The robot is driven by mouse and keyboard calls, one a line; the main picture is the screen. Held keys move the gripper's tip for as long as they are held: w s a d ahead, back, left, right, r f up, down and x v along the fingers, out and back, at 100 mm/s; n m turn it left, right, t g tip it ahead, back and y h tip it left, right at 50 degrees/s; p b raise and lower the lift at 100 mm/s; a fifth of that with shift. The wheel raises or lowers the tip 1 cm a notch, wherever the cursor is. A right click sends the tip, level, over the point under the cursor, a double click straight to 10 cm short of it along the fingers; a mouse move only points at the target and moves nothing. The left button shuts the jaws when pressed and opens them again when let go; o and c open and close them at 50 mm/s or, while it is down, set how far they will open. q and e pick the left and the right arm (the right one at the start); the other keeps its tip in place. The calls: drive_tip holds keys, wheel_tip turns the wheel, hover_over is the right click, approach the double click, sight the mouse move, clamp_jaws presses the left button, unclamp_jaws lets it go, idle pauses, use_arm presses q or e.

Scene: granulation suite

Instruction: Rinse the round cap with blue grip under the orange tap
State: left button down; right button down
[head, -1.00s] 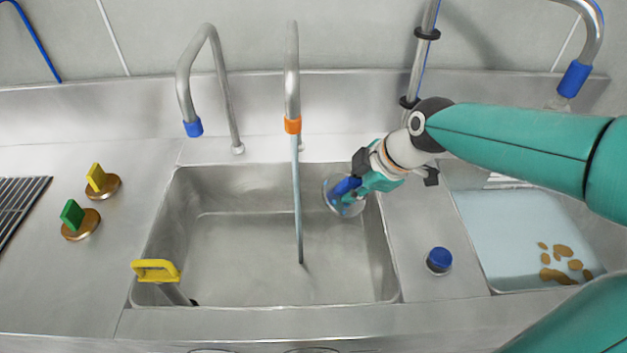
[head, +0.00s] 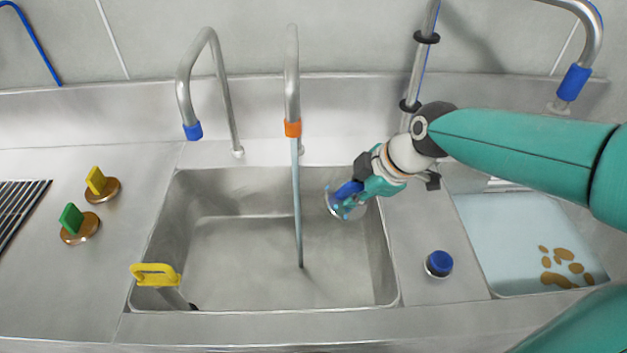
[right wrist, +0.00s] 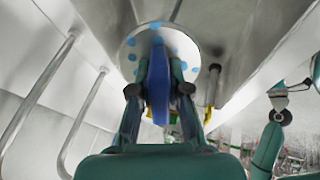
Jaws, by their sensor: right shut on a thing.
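My right gripper (head: 353,196) is shut on the blue grip of the round cap (head: 334,204), above the right side of the sink basin. In the right wrist view the blue grip (right wrist: 158,85) sits between the two fingers, and the cap's pale disc (right wrist: 185,47) with blue spots shows beyond it. The orange tap (head: 292,128) has a stream of water (head: 297,200) running straight down into the basin. The cap is to the right of the stream, apart from it. My left gripper is not in the head view.
The sink basin (head: 240,255) has a yellow handle (head: 155,273) at its front left. A blue-banded tap (head: 193,130) stands left of the orange one. Yellow (head: 96,182) and green (head: 72,219) gripped caps, and a blue-topped knob (head: 439,263), are on the counter. A water-filled basin (head: 490,240) is at right.

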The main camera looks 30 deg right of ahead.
idle(0.3)
drive_tip(key=s+d+r, duration=0.1)
drive_tip(key=s+r, duration=0.3)
drive_tip(key=shift+s+d, duration=0.3)
drive_tip(key=shift+s, duration=0.05)
idle(1.0)
